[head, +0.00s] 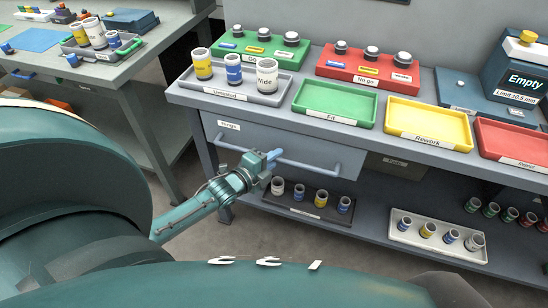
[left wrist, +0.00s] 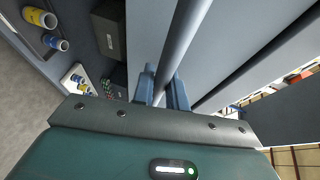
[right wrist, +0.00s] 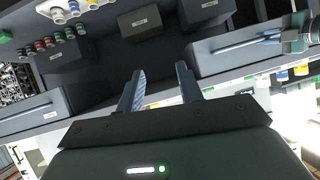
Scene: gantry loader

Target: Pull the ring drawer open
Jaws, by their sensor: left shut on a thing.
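The ring drawer (head: 300,150) is a grey front with a white "Rings" label and a blue-grey bar handle (head: 313,167), under the left part of the bench top. My left gripper (head: 268,158) is at the handle's middle. In the left wrist view the bar (left wrist: 183,42) runs between its two fingers (left wrist: 166,92), which are shut on it. The drawer looks flush or nearly so with the bench; a small gap cannot be told. The drawer and its handle also show in the right wrist view (right wrist: 225,60). My right gripper (right wrist: 160,68) is open and empty.
On the bench top stand a grey tray (head: 285,91) with cups, a green tray (head: 335,119), a yellow tray (head: 460,148) and a red tray (head: 480,128). A dark tray (head: 310,212) and a white tray (head: 440,250) with cups rest on the shelf below. Floor in front is clear.

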